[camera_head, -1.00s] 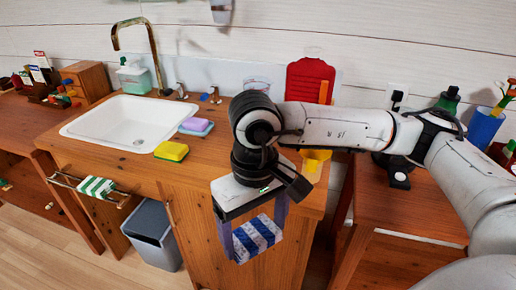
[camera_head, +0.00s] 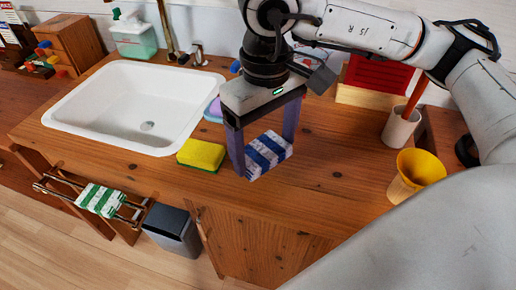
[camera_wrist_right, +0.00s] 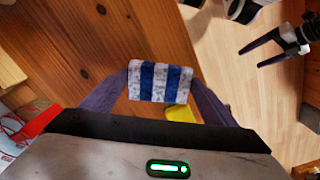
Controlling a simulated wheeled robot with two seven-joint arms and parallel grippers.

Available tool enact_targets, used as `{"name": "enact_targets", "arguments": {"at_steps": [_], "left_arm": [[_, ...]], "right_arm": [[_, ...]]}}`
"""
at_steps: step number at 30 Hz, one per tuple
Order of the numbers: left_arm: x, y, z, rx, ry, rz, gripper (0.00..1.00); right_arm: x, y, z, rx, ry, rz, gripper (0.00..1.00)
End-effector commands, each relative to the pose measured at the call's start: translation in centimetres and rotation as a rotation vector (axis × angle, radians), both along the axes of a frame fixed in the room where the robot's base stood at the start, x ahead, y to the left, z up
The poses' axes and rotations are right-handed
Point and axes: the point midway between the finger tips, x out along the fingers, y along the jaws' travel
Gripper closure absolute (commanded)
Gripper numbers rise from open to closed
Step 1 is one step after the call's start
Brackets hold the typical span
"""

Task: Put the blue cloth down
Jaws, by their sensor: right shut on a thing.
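The blue cloth (camera_head: 266,156), striped blue and white, is between the fingers of my right gripper (camera_head: 262,162), which is shut on it. It is over the wooden counter (camera_head: 330,182), just right of the yellow sponge; I cannot tell whether it touches the top. In the right wrist view the cloth (camera_wrist_right: 160,82) spans between the two fingertips. My left gripper (camera_wrist_right: 250,58) shows only in the right wrist view, at the upper right over the floor, with its fingers apart and empty.
A yellow-green sponge (camera_head: 201,155) lies beside the cloth, near the white sink (camera_head: 130,105). A yellow cup (camera_head: 418,170) and a white cup (camera_head: 401,128) stand at the right. A green-striped cloth (camera_head: 101,199) hangs on a front rail.

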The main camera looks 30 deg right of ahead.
Motion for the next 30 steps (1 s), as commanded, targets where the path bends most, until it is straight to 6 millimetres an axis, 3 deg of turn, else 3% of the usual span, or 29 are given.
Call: {"name": "enact_targets", "arguments": {"at_steps": [1, 3, 11, 19, 30], "left_arm": [[-0.2, -0.1, -1.8, -0.001, 0.005, -0.002, 0.06], [-0.4, -0.5, -2.6, -0.006, 0.007, -0.009, 0.01], [-0.7, -1.4, -3.5, -0.017, 0.006, -0.025, 0.01], [-0.4, -1.4, -3.3, -0.02, -0.004, -0.025, 0.01], [-0.2, -1.3, -3.6, -0.018, -0.008, -0.024, 0.01]], "right_arm": [[0.2, -0.5, 0.1, -0.003, -0.011, 0.027, 0.41], [0.1, -1.0, 1.3, -0.001, -0.01, 0.074, 0.41], [-0.9, -1.9, 4.0, 0.01, -0.003, 0.194, 0.41], [-1.1, -2.0, -0.1, 0.012, 0.004, 0.204, 0.41], [-1.1, -1.9, -4.0, 0.012, 0.003, 0.203, 0.41]]}}
